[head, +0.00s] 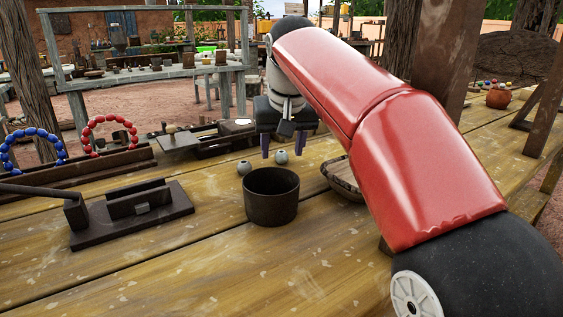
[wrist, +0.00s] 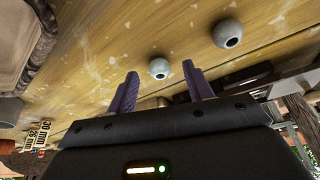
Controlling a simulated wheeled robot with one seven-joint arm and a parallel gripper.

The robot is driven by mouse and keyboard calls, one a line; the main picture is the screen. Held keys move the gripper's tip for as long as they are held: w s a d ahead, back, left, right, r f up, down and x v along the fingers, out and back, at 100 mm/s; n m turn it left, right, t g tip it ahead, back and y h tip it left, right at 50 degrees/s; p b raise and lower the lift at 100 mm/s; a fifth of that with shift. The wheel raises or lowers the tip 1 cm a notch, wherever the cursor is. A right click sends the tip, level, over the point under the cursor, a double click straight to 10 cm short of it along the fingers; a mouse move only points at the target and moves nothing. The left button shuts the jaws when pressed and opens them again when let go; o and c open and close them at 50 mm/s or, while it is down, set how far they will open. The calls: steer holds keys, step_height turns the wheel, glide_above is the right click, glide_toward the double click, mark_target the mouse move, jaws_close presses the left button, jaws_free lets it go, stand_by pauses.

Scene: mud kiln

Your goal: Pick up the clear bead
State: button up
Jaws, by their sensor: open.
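Two small pale grey beads with dark holes lie on the wooden table; I cannot tell from their colour which is the clear one. One bead (head: 281,156) lies behind the dark pot, between and just beyond my fingertips in the wrist view (wrist: 159,69). The other bead (head: 244,167) lies to its left in the head view; it shows at the upper right in the wrist view (wrist: 228,33). My gripper (head: 283,154) is open and empty, its purple fingers (wrist: 157,82) pointing down at the table on either side of the first bead. Contact is not visible.
A dark round pot (head: 271,208) stands just in front of the beads. A shallow bowl (head: 342,180) is to its right, partly behind my arm. A dark metal block fixture (head: 130,218) lies left. Blue and red bead loops (head: 108,117) stand on a wooden rack behind it.

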steer(key=shift+w+f, duration=0.3)
steer(key=shift+f, duration=0.35)
steer(key=shift+c, duration=0.2)
steer(key=c, duration=1)
